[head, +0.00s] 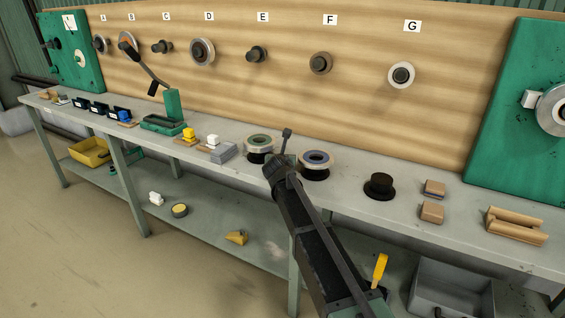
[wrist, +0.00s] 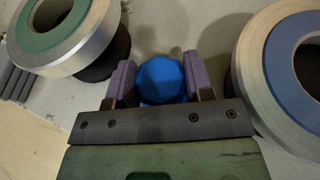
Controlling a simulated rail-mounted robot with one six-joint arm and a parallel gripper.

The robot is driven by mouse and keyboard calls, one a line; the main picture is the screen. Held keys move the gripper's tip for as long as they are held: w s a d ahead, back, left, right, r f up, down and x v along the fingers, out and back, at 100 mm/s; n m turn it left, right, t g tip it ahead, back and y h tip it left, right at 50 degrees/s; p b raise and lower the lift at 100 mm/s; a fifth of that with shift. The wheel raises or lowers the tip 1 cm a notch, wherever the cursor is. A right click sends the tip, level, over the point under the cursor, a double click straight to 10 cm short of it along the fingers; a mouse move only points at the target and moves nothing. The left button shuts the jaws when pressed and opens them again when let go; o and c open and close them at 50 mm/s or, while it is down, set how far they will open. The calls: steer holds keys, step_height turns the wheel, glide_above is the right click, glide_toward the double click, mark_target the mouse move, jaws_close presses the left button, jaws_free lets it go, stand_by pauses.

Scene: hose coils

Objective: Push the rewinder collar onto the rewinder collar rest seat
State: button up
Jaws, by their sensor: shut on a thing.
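My gripper (wrist: 160,72) has its two purple fingers on either side of a blue faceted piece (wrist: 162,84) and is shut on it. This piece may be the rewinder collar; no label shows. In the head view my gripper (head: 279,163) is at the bench's front edge, between two coils, and hides the blue piece. The wrist view shows grey bench top around the piece; whether it touches the bench is unclear. I cannot pick out the rest seat for certain. A bare black flanged stand (head: 380,187) sits on the bench to the right.
A green-centred coil (head: 258,143) is close on the left and a blue-centred coil (head: 315,162) close on the right, both on dark stands. Small blocks (head: 432,212) and a wooden cradle (head: 515,225) lie farther right. Lettered pegs line the back board (head: 360,105).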

step_height(320, 180, up, 20)
steer(key=p, duration=1.9)
steer(key=shift+p, duration=0.3)
